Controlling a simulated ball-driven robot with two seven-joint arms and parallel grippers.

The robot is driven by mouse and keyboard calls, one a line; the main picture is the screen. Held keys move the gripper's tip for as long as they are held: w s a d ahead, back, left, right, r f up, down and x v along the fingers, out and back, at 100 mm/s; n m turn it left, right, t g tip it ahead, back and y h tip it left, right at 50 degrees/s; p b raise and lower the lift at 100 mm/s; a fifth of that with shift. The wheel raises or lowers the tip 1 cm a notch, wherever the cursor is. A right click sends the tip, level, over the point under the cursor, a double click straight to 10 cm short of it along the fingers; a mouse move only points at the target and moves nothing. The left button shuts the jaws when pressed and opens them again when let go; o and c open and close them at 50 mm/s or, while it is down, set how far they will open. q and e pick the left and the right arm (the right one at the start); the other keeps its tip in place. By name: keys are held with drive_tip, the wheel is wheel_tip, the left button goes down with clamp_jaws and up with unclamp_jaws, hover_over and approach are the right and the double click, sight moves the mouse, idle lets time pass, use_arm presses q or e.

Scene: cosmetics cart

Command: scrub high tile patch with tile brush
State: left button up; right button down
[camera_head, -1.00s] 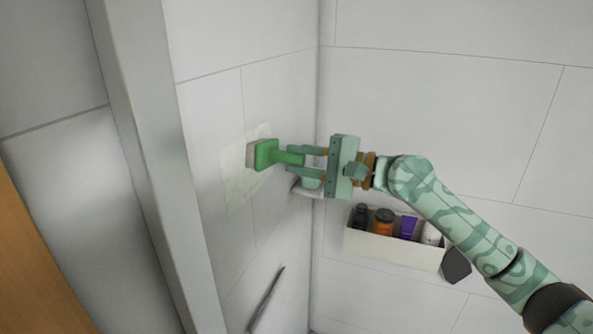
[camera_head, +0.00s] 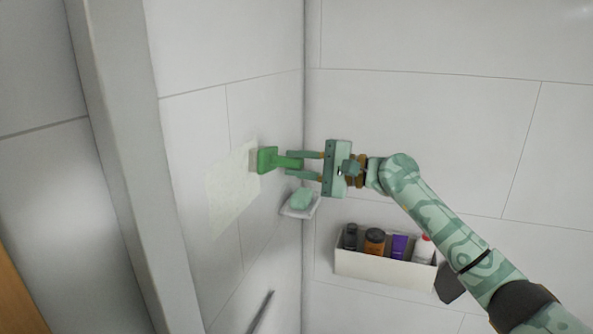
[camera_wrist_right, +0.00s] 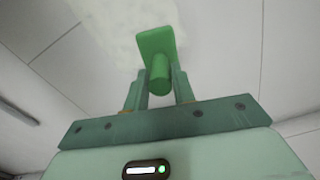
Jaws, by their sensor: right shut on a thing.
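The green tile brush (camera_head: 268,160) is held by its handle in my right gripper (camera_head: 298,164), which is shut on it. The brush head faces the left wall, at the upper right edge of the pale yellowish tile patch (camera_head: 230,192). I cannot tell whether the bristles touch the wall. In the right wrist view the brush (camera_wrist_right: 157,45) shows between the fingers (camera_wrist_right: 160,90), with the patch (camera_wrist_right: 105,40) behind and to the left of its head. My left gripper is not in view.
A white shelf box (camera_head: 375,270) with several bottles hangs on the right wall. A grey bar (camera_head: 260,313) is low on the left wall. A pale upright edge (camera_head: 130,170) stands at left.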

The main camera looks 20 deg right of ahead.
idle(0.3)
drive_tip(key=shift+d, duration=0.2)
drive_tip(key=v, duration=0.5)
drive_tip(key=shift+s+d, duration=0.1)
drive_tip(key=v, duration=0.3)
drive_tip(key=shift+s, duration=0.1)
idle(0.3)
